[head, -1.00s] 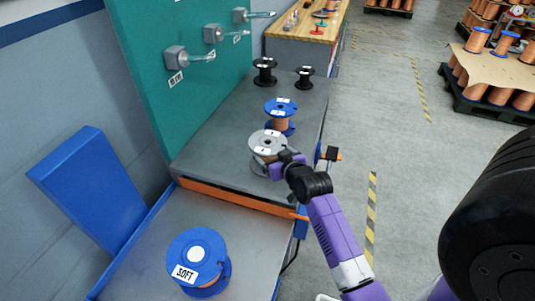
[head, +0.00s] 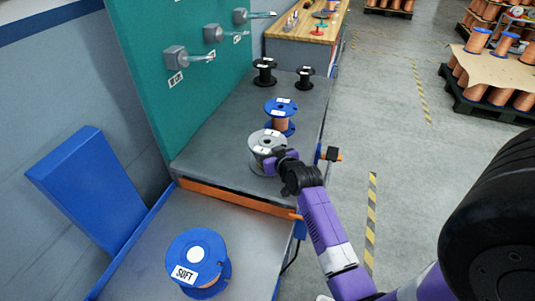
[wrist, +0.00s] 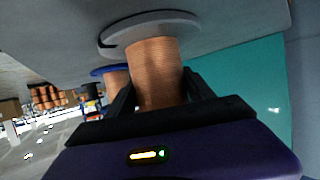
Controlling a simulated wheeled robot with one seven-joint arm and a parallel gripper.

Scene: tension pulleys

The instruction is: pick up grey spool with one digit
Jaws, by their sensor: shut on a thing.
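The grey spool (head: 260,140) stands upright near the front of the grey bench top in the head view. It has small white labels on its top flange. In the wrist view the grey spool (wrist: 157,70) shows its copper-coloured winding and a grey flange. My gripper (head: 272,160) reaches it from the front right. In the wrist view my gripper (wrist: 157,95) has its dark fingers on either side of the winding, shut on the spool. Whether the spool's lower flange still touches the bench cannot be told.
A blue spool (head: 281,107) stands close behind the grey one. Two black spools (head: 265,72) stand further back. The lower front shelf bears a blue spool labelled SOFT (head: 203,262). A teal panel with levers (head: 202,58) rises at the left. Open floor (head: 400,150) lies right.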

